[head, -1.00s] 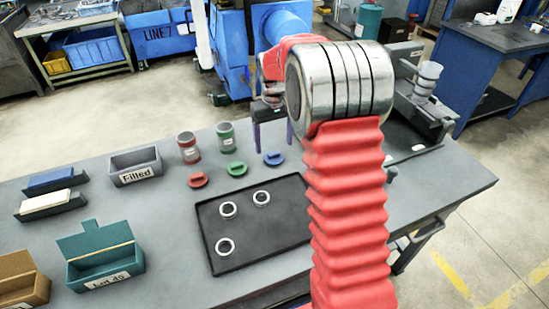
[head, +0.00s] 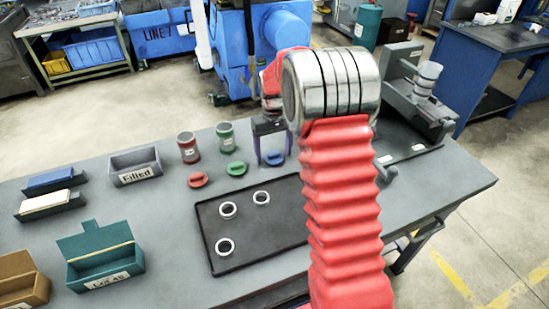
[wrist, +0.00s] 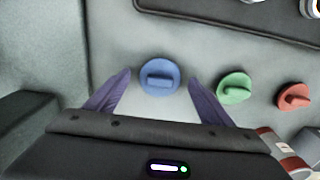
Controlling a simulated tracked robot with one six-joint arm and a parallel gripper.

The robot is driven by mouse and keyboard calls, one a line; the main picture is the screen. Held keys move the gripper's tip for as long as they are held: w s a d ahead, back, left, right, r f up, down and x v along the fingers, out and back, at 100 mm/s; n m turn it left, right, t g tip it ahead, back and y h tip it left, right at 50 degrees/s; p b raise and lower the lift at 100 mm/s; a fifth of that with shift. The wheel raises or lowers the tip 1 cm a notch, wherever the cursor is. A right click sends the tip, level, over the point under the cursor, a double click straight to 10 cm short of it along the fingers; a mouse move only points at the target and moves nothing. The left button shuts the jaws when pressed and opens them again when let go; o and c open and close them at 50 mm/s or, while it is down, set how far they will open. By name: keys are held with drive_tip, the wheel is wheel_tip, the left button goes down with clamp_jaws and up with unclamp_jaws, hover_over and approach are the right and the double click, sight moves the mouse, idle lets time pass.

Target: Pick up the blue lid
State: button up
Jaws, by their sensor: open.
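The blue lid (wrist: 159,76) is a round disc with a raised bar handle. It lies on the grey bench, and in the head view it (head: 274,159) shows between the fingers of my gripper. My gripper (wrist: 158,92) is open, with its two purple fingers on either side of the lid, apart from it in the wrist view. In the head view my gripper (head: 273,157) points down over the lid. How high the fingertips are above the bench is hard to tell.
The green lid (wrist: 234,87) and red lid (wrist: 294,97) lie close by. A green jar (head: 226,137) and a red jar (head: 188,148) stand behind them. A black tray (head: 262,237) with white rings is in front. A grey "Filled" box (head: 135,176) stands left.

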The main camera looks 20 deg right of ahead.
sight(273, 154)
drive_tip(key=shift+c, duration=0.6)
drive_tip(key=c, duration=1)
drive_tip(key=shift+r, duration=0.1)
wheel_tip(273, 154, up, 10)
drive_tip(key=shift+a, duration=0.1)
drive_tip(key=s+a+f, duration=0.1)
drive_tip(key=s+a, duration=0.3)
drive_tip(key=a, duration=0.8)
drive_tip(key=shift+f, duration=0.25)
